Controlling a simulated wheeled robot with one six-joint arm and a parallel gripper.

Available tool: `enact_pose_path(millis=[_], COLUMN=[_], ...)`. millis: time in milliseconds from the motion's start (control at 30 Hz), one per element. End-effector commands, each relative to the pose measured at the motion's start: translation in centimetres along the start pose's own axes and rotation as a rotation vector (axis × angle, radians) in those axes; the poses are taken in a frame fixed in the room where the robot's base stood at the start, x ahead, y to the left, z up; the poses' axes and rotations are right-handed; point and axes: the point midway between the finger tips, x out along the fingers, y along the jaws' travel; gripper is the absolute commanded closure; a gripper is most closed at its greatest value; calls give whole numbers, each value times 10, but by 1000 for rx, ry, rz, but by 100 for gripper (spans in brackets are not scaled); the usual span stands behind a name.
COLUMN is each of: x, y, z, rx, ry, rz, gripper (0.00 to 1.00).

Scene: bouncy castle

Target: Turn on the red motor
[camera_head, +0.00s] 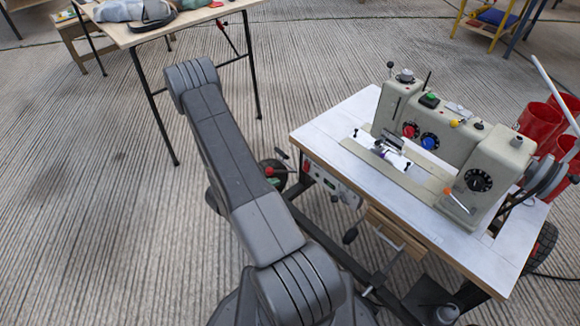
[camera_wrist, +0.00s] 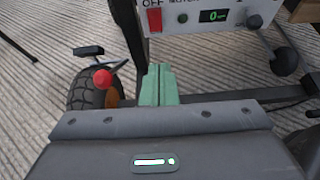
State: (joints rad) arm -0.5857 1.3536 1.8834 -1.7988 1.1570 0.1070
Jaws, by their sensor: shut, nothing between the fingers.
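The motor control box (camera_wrist: 200,20) is a light panel at the top of the wrist view, with lettering partly cut off that reads "OFF" and "MOTOR". A red rocker switch (camera_wrist: 155,20) sits on its left side, beside a small green button (camera_wrist: 182,18) and a dark display (camera_wrist: 214,16) showing a green zero. In the head view the box (camera_head: 333,185) hangs under the sewing table's left edge. My gripper (camera_wrist: 158,72) shows green fingers, shut and empty, below the red switch and apart from it.
The sewing machine (camera_head: 445,125) stands on the white table (camera_head: 345,125). A red-knobbed lever (camera_wrist: 103,78) and a black wheel (camera_wrist: 88,92) lie left of the fingers. A black knob (camera_wrist: 285,61) is at right. A wooden table (camera_head: 120,30) stands behind left.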

Motion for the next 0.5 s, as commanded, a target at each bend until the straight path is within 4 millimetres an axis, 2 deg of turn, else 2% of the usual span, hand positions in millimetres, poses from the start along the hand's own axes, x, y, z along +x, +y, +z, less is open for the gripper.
enact_pose_path(millis=[500], x=[2], y=[2], z=[-3], rx=[-10], ry=[-4], rz=[13], gripper=[100])
